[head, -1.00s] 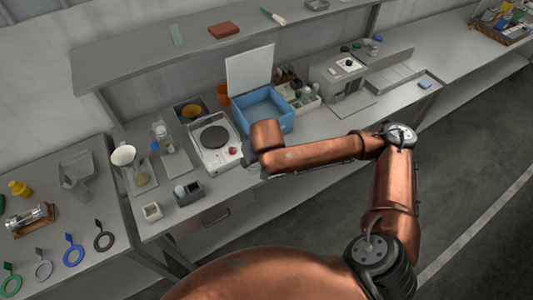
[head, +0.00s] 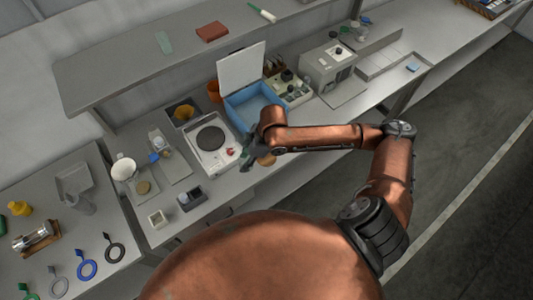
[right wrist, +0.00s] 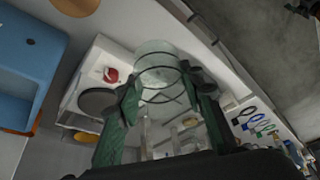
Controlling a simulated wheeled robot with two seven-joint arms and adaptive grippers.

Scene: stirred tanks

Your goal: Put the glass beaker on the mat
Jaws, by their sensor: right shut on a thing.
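My right gripper (head: 247,157) is over the front of the bench, just right of the white hotplate. In the right wrist view its green fingers (right wrist: 160,86) are shut on the clear glass beaker (right wrist: 158,62), one on each side. In the head view the beaker is too faint to make out. A round tan disc, seemingly the mat (head: 266,160), lies on the bench just right of the gripper, partly behind my arm. It also shows at the top left of the right wrist view (right wrist: 76,4). The beaker is apart from it. My left gripper is not in view.
The white hotplate (head: 232,157) with its dark round plate stands left of the gripper. A blue open box (head: 240,112) is behind. A grey machine (head: 326,66) stands further right. A small dark holder (head: 191,198) is at the front left. The bench front edge is close.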

